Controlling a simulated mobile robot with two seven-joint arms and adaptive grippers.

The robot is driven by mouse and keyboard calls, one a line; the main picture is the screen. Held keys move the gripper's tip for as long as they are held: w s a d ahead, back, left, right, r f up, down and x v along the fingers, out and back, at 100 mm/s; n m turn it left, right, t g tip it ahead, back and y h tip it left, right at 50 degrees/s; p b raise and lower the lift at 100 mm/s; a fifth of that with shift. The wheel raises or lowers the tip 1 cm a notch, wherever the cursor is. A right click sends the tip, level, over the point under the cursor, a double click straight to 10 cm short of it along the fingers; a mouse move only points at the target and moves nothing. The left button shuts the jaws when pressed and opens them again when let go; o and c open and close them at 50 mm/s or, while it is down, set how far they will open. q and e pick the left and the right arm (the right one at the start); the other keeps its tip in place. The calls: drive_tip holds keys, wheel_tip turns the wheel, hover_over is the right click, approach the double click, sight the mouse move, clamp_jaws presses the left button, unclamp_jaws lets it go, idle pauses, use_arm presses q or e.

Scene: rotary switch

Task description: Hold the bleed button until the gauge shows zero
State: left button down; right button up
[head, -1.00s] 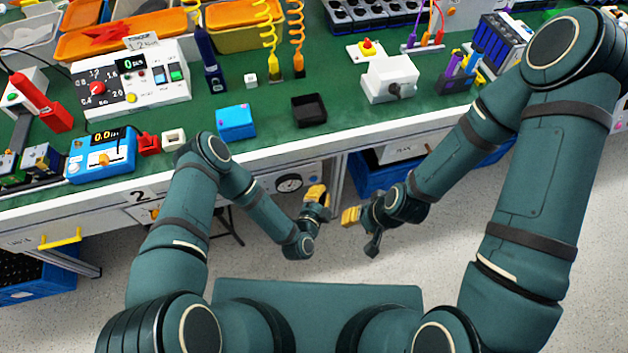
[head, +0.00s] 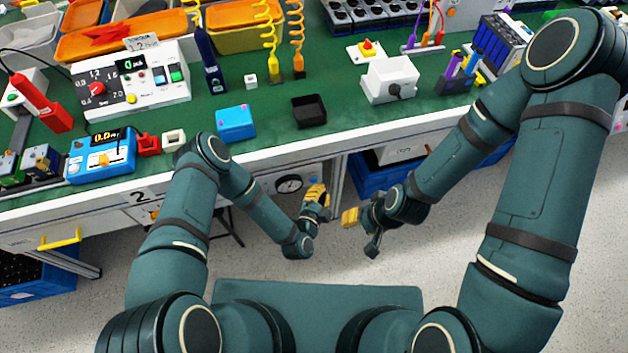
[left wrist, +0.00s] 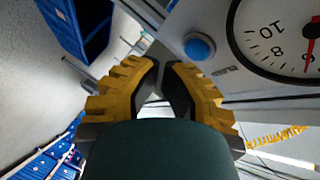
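The gauge, a white round dial, sits on a grey panel under the bench front in the head view (head: 289,184). The left wrist view shows part of the gauge (left wrist: 282,45) upside down, its red needle near the 6. A round blue button (left wrist: 199,46) stands on the same panel beside the gauge. My left gripper (left wrist: 163,66) has its yellow-backed fingertips almost together, with nothing between them; they are just short of the button in the picture, and contact is not visible. It also shows in the head view (head: 318,192). My right gripper (head: 358,222) hangs in front of the bench, apart from the panel.
The green bench top (head: 190,125) carries a torque box (head: 135,80), a blue meter (head: 100,158), a blue block (head: 236,122), a black tray (head: 309,110) and a white switch box (head: 390,79). Blue crates (head: 375,176) stand under the bench. The floor in front is clear.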

use_arm(q)
drive_tip(key=shift+w, duration=0.15)
idle(0.4)
drive_tip(key=shift+w+a, duration=0.1)
drive_tip(key=shift+w, duration=0.2)
drive_tip(key=shift+w+a, duration=0.15)
drive_tip(key=shift+w, duration=0.25)
idle(2.5)
drive_tip(key=shift+s, duration=0.15)
idle(0.7)
drive_tip(key=shift+s+d+p, duration=0.25)
drive_tip(key=shift+s+p, duration=0.05)
drive_tip(key=shift+s, duration=0.4)
drive_tip(key=shift+s+d+p, duration=0.25)
drive_tip(key=shift+s, duration=0.55)
drive_tip(key=shift+s+d+p, duration=0.25)
drive_tip(key=shift+s+d, duration=0.05)
drive_tip(key=shift+s, duration=0.45)
drive_tip(key=shift+s+d+p, duration=0.25)
drive_tip(key=shift+s, duration=0.55)
